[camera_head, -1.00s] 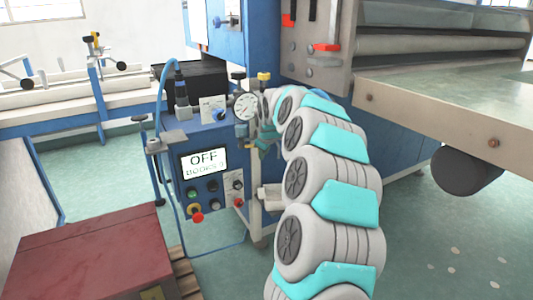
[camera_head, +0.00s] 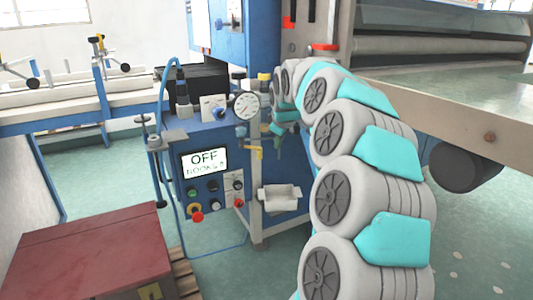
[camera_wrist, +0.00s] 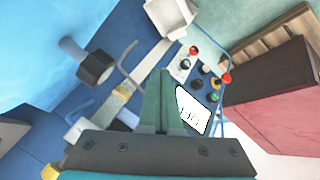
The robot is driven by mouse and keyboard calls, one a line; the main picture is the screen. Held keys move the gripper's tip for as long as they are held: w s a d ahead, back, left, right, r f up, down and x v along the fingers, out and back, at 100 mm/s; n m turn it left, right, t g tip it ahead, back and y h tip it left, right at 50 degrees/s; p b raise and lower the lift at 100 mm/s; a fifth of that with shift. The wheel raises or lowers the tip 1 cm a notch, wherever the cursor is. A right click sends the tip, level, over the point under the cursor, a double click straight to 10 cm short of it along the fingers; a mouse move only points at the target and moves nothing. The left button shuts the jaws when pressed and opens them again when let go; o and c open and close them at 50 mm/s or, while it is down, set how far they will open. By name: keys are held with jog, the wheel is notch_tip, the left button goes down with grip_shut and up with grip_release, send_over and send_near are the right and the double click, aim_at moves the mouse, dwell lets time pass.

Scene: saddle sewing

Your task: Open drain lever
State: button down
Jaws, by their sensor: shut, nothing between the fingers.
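A small yellow lever (camera_head: 252,151) sits below the round gauge and regulator on the blue machine's front corner. I take it to be the drain lever. My gripper (camera_head: 278,143) is just right of the lever in the head view, partly hidden by my arm, with a small gap in the picture. In the wrist view my gripper (camera_wrist: 165,75) has its dark green fingers together and empty. Depth to the lever is unclear.
The control panel screen (camera_head: 204,160) reads OFF, with several buttons below it. The gauge (camera_head: 246,106) stands above the lever. A white holder (camera_head: 279,197) juts out below. A dark red box (camera_head: 85,255) is at front left. A table edge (camera_head: 450,110) lies right.

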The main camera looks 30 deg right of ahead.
jog(key=a+f+n+g+h+b, duration=0.2)
jog(key=a+f+n+h+b, duration=0.1)
jog(key=a+f+n+h, duration=0.45)
jog(key=n+t+h+b, duration=0.3)
jog(key=n+t+h, duration=0.15)
jog(key=n, duration=0.65)
send_near(258, 156)
jog(key=shift+h, duration=0.4)
jog(key=x, duration=0.6)
jog(key=shift+w+d+f+b, duration=0.15)
jog(key=shift+w+f+b, duration=0.15)
jog(key=shift+b, duration=0.05)
jog(key=shift+w+d, duration=0.1)
jog(key=shift+d, duration=0.05)
jog(key=shift+d, duration=0.1)
